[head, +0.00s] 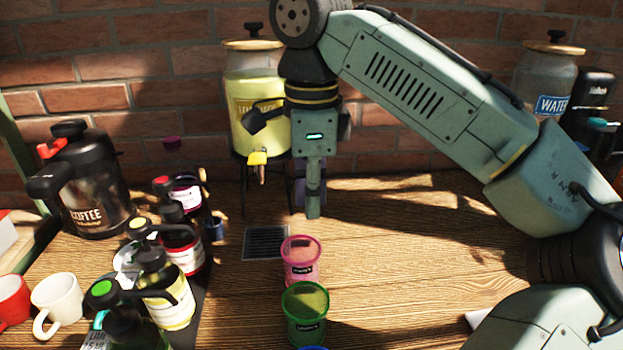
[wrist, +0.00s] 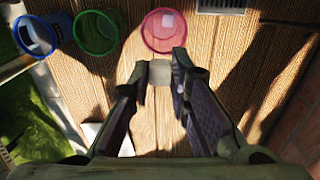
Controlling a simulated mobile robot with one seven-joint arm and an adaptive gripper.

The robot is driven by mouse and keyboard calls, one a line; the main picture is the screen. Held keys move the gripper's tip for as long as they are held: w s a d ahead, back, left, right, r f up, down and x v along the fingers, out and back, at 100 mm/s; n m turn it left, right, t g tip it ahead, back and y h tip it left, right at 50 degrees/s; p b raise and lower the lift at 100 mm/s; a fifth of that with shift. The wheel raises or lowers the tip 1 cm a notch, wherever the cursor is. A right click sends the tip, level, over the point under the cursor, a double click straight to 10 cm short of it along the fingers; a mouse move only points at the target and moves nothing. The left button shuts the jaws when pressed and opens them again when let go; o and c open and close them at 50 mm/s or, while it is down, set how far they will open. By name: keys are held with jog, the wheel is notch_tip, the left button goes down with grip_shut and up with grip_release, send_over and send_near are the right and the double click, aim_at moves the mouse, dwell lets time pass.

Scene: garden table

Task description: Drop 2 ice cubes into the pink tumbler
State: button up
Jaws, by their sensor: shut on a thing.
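My gripper (head: 313,212) points down above the table, behind the pink tumbler in the head view. In the wrist view its fingertips (wrist: 161,74) are shut on a pale, squarish ice cube (wrist: 160,72). The head view does not show the cube clearly. The pink tumbler (head: 300,272) stands upright and open on the table. In the wrist view the pink tumbler (wrist: 147,42) lies just beyond the fingertips, and the held cube is outside its rim. A small pale patch shows in that tumbler; I cannot tell whether it is ice or a label.
A green tumbler (head: 305,328) stands in front of the pink one, and a blue tumbler (wrist: 62,44) beyond it. A drip grille (head: 262,243) lies behind, below the yellow drink dispenser (head: 240,131). Bottles (head: 168,300) crowd the left. The table right of the tumblers is mostly clear.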

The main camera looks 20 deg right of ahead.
jog(key=shift+f+b, duration=0.9)
jog(key=shift+f, duration=0.55)
jog(key=shift+r, duration=0.1)
jog(key=o, duration=0.8)
